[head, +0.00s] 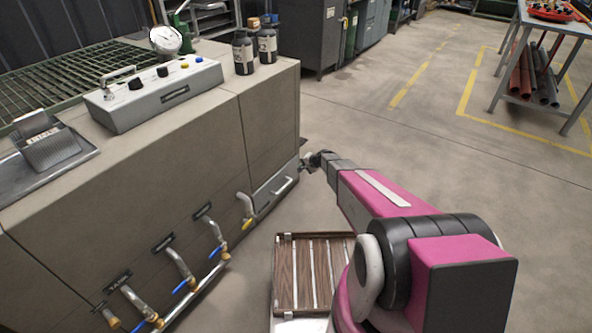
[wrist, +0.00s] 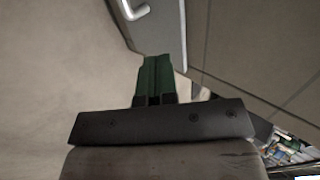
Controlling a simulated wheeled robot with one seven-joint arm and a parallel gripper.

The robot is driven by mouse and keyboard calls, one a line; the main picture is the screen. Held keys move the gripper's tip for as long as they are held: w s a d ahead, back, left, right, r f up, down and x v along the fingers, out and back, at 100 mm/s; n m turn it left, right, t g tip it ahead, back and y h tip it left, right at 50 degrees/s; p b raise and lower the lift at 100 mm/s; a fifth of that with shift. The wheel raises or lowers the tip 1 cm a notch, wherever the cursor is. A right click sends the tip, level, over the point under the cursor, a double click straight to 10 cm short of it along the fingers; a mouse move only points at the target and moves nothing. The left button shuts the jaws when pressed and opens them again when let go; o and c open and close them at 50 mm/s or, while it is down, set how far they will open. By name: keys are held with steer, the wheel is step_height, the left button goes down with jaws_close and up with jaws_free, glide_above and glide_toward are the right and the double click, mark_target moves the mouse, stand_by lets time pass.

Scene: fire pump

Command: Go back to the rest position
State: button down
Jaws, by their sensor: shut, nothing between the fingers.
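My gripper (head: 308,162) is at the end of my outstretched magenta and black arm, near the right end of the beige pump cabinet (head: 150,180). In the wrist view my gripper (wrist: 157,64) shows two green fingers pressed together with nothing between them. The grey drawer (head: 275,190) low on the cabinet's right end looks close to shut in the head view. Its bar handle (head: 283,186) is just below and left of my gripper. The handle also shows in the wrist view (wrist: 136,10), beyond the fingertips and apart from them.
Pipes with blue-handled valves (head: 185,284) stick out low on the cabinet front. A slatted wooden platform (head: 313,275) lies on the floor beside my arm. A control box (head: 155,92) and two dark bottles (head: 243,53) stand on top. Open floor (head: 440,165) lies to the right.

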steer(key=s+d+r+n+g+h, duration=0.2)
steer(key=s+d+r, duration=0.2)
steer(key=s+r, duration=0.4)
steer(key=s+d+r+n+g+h, duration=0.1)
steer(key=s+d+r+n+h, duration=0.1)
steer(key=s+r, duration=0.7)
steer(key=s+d+r+n+g+h, duration=0.2)
steer(key=s+d+r, duration=0.4)
steer(key=s, duration=1.2)
step_height(320, 180, up, 2)
steer(key=shift+s+d+r+n+g+h, duration=0.2)
steer(key=shift+d+n+g+h, duration=0.1)
steer(key=shift+n+h, duration=0.4)
